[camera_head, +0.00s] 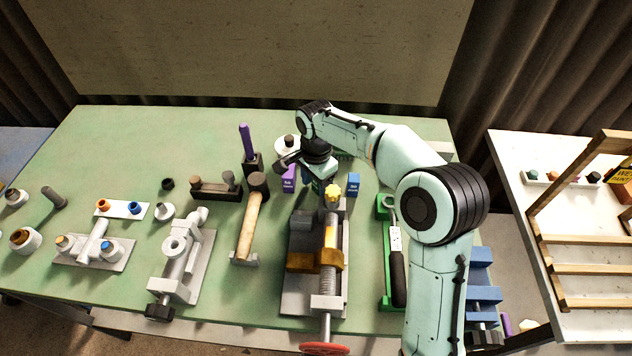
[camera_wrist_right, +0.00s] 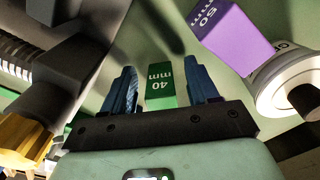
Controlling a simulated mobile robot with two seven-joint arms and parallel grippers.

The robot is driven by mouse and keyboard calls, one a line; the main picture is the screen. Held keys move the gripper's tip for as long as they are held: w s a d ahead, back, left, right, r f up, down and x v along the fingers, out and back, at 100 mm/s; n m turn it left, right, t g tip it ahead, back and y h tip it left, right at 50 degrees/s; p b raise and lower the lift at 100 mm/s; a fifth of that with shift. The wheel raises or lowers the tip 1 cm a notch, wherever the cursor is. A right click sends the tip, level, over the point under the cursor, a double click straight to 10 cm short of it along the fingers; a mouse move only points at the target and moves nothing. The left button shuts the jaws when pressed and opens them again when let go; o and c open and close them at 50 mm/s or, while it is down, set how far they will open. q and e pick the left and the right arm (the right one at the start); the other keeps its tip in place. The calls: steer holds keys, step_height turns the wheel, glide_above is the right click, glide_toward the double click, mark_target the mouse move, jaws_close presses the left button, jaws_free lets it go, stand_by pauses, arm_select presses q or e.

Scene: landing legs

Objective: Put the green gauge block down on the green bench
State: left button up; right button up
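The green gauge block (camera_wrist_right: 161,84), marked 40 mm, shows in the right wrist view between the two blue fingers of my right gripper (camera_wrist_right: 161,92). A narrow gap shows on each side of it, so the fingers are open around it and do not grip it. The green bench (camera_head: 110,160) lies under the tools in the head view. There my right gripper (camera_head: 313,176) is low over the bench, behind the vise, and mostly hides the block. My left gripper is not in view.
A purple block (camera_wrist_right: 231,36) and a white round part (camera_wrist_right: 285,80) stand close to my right gripper. A blue block (camera_head: 354,185) stands to its right. A mallet (camera_head: 251,226) lies to the left.

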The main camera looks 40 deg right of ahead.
step_height(320, 180, up, 12)
steer(key=p, duration=0.2)
steer(key=shift+r+p, duration=0.2)
steer(key=shift+p, duration=0.1)
stand_by(0.6)
